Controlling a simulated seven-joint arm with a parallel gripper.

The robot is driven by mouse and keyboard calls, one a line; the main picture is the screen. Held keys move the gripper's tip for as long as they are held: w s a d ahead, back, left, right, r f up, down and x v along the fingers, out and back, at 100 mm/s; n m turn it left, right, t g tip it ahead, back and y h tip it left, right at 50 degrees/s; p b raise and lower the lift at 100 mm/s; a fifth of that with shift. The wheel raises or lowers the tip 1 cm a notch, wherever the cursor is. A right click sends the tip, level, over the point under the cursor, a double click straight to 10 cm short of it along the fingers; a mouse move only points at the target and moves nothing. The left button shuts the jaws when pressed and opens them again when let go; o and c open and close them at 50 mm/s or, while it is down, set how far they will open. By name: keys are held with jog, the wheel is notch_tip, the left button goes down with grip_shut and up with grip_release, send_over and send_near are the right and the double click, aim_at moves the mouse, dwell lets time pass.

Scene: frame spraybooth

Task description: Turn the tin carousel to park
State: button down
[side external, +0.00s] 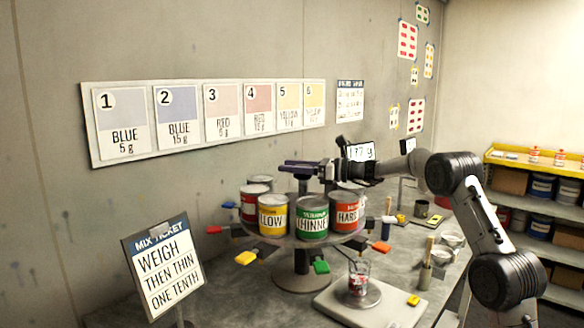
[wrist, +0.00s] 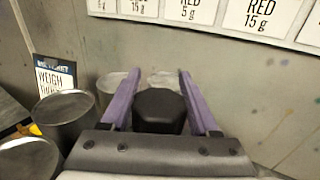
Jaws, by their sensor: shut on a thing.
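The tin carousel (side external: 303,262) is a round grey turntable on a pedestal. It bears a yellow-labelled tin (side external: 273,217), a green thinner tin (side external: 312,219), a red-orange tin (side external: 346,213) marked "HARD" and a red-and-white tin (side external: 256,190) behind. Coloured tabs stick out around its rim, among them a green tab (side external: 321,267) and a yellow tab (side external: 246,258). My gripper (side external: 290,168) is above the carousel's middle. In the wrist view its purple fingers lie on either side of a black knob (wrist: 159,108) and are shut on it. I see no park mark.
A mix ticket sign (side external: 162,266) stands at the front left. A pale scale (side external: 385,310) with a glass cup (side external: 358,277) is at the front right. Cups and brushes stand further right. Numbered colour cards (side external: 176,118) hang on the wall behind.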

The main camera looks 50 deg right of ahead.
jog(key=shift+c, duration=0.8)
grip_release()
jog(key=v, duration=1.4)
